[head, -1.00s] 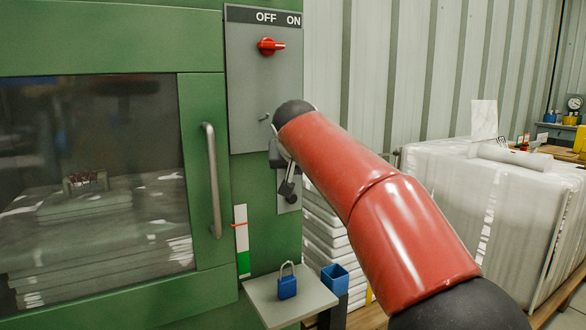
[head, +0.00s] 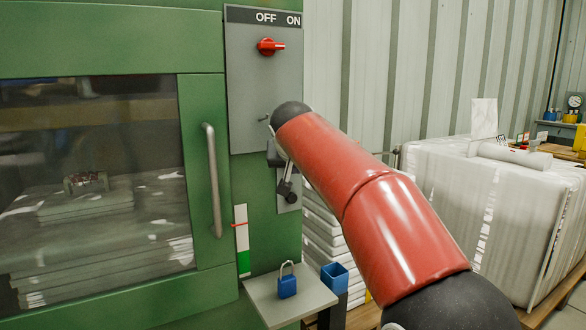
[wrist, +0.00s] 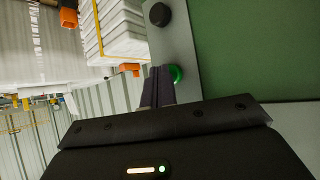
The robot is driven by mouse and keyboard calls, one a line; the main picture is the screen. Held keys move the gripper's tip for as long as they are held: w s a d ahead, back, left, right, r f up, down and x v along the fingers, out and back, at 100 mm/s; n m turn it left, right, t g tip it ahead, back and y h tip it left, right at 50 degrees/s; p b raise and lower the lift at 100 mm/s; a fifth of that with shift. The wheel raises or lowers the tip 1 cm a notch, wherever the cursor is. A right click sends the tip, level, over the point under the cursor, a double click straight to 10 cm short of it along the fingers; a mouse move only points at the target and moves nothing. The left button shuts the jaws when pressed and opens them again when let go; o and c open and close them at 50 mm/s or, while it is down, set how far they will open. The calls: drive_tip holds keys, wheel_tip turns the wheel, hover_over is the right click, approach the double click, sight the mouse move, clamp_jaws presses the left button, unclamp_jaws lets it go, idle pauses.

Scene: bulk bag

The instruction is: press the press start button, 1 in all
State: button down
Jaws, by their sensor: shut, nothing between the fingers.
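The green button (wrist: 177,74) sits on a grey panel (wrist: 180,45) on the green machine in the wrist view. My gripper (wrist: 158,72) is shut and empty, with its fingertips right beside the button and overlapping its left edge in the picture. I cannot tell whether they touch it. In the head view my gripper (head: 286,188) is in front of the small grey plate (head: 290,200) below the switch panel. The button is hidden there, behind my gripper and arm.
A black knob (wrist: 160,14) sits on the same panel. A red OFF/ON switch (head: 270,46) is above. A shelf (head: 262,298) with a blue padlock (head: 287,285) is below, with a blue cup (head: 334,277) beside it. Wrapped stacks (head: 470,220) stand at right.

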drive_tip(key=shift+s, duration=0.1)
drive_tip(key=shift+s+d+b, duration=0.5)
drive_tip(key=shift+s+b, duration=0.1)
drive_tip(key=shift+s, duration=0.15)
drive_tip(key=shift+s+d+b, duration=0.7)
drive_tip(key=shift+s+b, duration=0.05)
drive_tip(key=shift+s, duration=0.25)
drive_tip(key=shift+s+d+b, duration=0.7)
drive_tip(key=shift+s+b, duration=0.05)
drive_tip(key=shift+s, duration=0.25)
